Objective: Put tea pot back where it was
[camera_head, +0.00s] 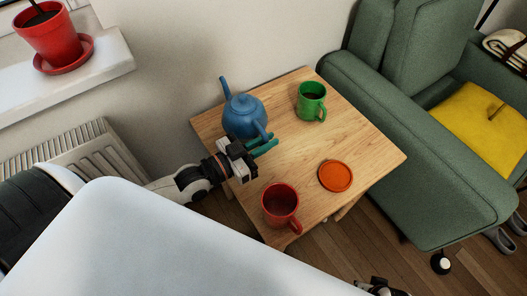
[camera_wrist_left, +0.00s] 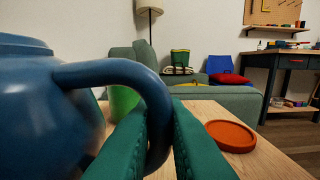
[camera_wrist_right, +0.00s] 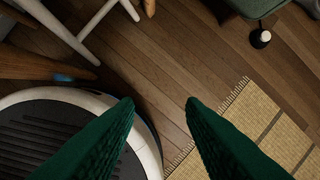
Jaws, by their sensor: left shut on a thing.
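A blue tea pot (camera_head: 243,116) stands at the back left of the wooden table (camera_head: 310,166), close to the wall. My left gripper (camera_head: 264,147) is at its handle on the near side. In the left wrist view the tea pot (camera_wrist_left: 40,105) fills the left side, and its curved handle (camera_wrist_left: 140,78) passes between the green fingers of my left gripper (camera_wrist_left: 162,135), which are shut on it. An orange round coaster (camera_head: 335,176) lies empty at the front right of the table. My right gripper (camera_wrist_right: 160,102) is open and empty above the floor.
A green mug (camera_head: 312,100) stands right of the tea pot. A red mug (camera_head: 281,206) stands at the table's near edge, left of the coaster. A green armchair (camera_head: 420,150) flanks the table on the right. A radiator (camera_head: 80,150) and a sill with a red plant pot (camera_head: 48,35) are left.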

